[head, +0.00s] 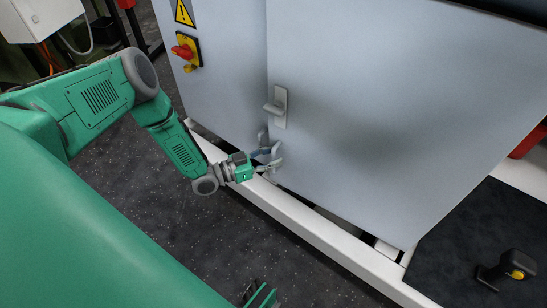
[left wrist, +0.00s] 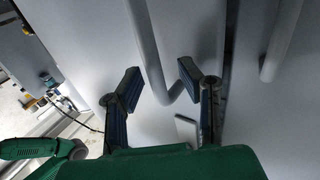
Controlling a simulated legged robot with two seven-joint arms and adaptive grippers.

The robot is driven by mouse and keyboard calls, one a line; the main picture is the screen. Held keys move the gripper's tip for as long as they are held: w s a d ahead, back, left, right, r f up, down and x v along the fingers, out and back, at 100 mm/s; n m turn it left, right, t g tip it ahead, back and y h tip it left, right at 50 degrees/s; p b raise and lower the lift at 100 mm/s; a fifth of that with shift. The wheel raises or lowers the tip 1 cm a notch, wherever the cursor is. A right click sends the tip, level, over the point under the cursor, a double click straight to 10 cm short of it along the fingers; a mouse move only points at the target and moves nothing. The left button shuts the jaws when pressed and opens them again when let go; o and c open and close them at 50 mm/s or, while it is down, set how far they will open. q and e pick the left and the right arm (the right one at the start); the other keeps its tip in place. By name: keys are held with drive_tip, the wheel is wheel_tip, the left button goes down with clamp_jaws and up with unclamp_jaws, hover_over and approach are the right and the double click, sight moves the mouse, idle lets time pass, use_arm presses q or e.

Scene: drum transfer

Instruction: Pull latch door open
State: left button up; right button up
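The latch door (head: 400,110) is a large pale grey cabinet panel, and it looks closed against the panel on its left. A small latch plate with a lever (head: 279,106) sits near its left edge. Grey bar handles (head: 262,137) stand low by the seam. My left gripper (head: 268,157) is at these handles. In the left wrist view its fingers (left wrist: 160,82) are apart, with the rounded end of one grey bar handle (left wrist: 152,50) between or just beyond them. Contact cannot be told. A second bar (left wrist: 281,40) stands to the right, past the dark seam.
A red and yellow switch (head: 185,51) and a warning sign (head: 184,12) are on the left panel. A white base rail (head: 300,215) runs below the doors. A black and yellow device (head: 514,266) lies at lower right. A small green and dark part (head: 262,296), perhaps my right gripper, shows at the bottom edge.

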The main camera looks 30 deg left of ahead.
use_arm(q)
drive_tip(key=shift+a+f, duration=0.1)
drive_tip(key=shift+a, duration=0.15)
drive_tip(key=shift+d+r, duration=0.2)
drive_tip(key=shift+d, duration=0.2)
clamp_jaws()
drive_tip(key=shift+d, duration=0.2)
